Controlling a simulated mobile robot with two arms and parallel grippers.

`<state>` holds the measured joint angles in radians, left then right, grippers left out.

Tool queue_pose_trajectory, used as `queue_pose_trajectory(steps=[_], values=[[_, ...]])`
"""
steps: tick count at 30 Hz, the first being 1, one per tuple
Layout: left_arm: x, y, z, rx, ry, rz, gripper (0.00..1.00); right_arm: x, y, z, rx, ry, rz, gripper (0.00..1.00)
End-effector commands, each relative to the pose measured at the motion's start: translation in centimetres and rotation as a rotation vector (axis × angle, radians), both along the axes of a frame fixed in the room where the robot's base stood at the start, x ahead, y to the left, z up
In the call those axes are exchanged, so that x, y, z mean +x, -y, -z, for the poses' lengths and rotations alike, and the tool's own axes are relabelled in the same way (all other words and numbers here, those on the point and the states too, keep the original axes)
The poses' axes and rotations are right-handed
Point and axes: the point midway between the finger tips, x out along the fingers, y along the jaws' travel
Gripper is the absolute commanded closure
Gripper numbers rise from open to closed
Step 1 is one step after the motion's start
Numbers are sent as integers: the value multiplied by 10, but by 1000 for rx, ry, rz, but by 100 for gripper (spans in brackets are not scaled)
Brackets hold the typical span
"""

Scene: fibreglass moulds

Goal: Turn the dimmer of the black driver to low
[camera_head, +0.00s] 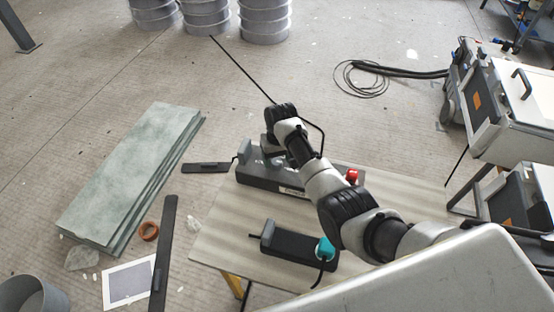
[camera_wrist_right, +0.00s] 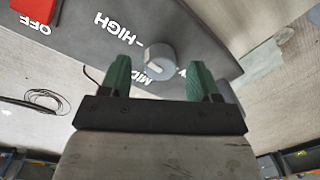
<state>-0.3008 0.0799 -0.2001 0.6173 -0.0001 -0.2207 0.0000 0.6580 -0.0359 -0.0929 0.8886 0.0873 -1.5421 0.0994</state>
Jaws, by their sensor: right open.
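The black driver (camera_head: 270,184) is a long dark box on the table, with a red switch (camera_head: 351,175) at its right end. In the right wrist view its panel (camera_wrist_right: 90,45) carries white HIGH and MID markings; a further mark is mostly hidden by a finger. Its grey round dimmer knob (camera_wrist_right: 160,57) sits beside these marks. I cannot clearly tell its setting. My right gripper (camera_wrist_right: 160,70) is open, its green fingers on either side of the knob in that view, with no clear contact. In the head view my right gripper (camera_head: 271,146) is over the driver's left part. My left gripper is out of view.
A smaller black box with a teal part (camera_head: 325,247) lies on the front of the table (camera_head: 215,238). Stacked green-grey sheets (camera_head: 130,170) lie on the floor at left. White cases (camera_head: 515,100) stand at right. Grey drums (camera_head: 206,15) stand at the back.

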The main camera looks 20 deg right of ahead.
Motion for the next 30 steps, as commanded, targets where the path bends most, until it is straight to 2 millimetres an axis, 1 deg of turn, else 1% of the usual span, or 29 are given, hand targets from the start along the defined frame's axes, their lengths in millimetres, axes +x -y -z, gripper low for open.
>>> queue_pose_trajectory(steps=[1, 4, 12, 17, 21, 22, 30], values=[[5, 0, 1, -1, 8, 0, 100, 0, 0, 5, 0, 0, -1, 38], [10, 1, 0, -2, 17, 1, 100, 0, -1, 9, 0, 1, -1, 38], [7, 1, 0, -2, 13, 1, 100, 0, -1, 9, 0, 1, -1, 38], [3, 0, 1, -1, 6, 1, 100, 0, -1, 9, 0, 1, -1, 63], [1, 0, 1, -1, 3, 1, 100, 0, -1, 9, 0, 1, -1, 84], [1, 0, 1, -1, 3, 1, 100, 0, -1, 9, 0, 1, -1, 87], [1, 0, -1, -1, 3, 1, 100, 0, 0, 9, -1, 1, -30, 87]])
